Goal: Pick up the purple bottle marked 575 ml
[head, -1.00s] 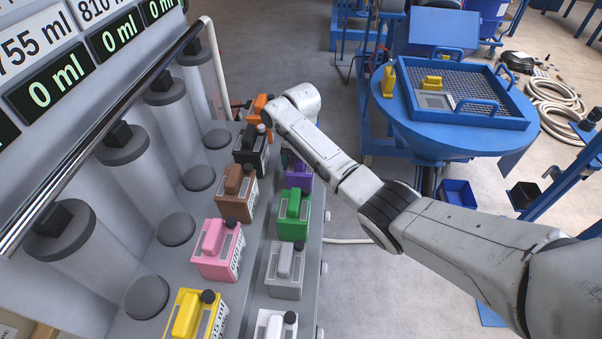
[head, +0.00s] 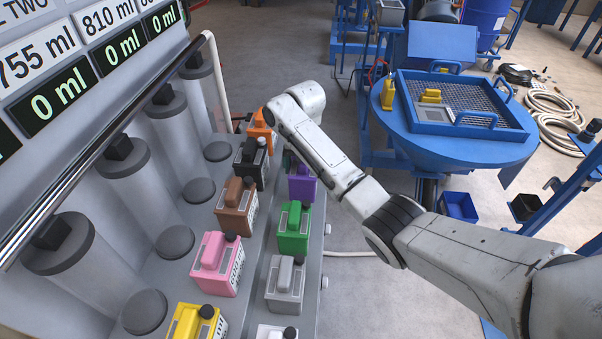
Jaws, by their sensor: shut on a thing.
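The purple bottle (head: 302,186) stands in the right row, just behind the green bottle. Its upper part is largely hidden behind my arm, and no 575 ml marking can be read. My gripper (head: 289,161) shows only as a small dark part below my wrist, at the purple bottle's upper left. It is shut on the purple bottle, though the fingers themselves are mostly hidden. I cannot tell whether the bottle is clear of the shelf.
The green bottle (head: 294,229) and grey bottle (head: 285,281) stand nearer in that row.

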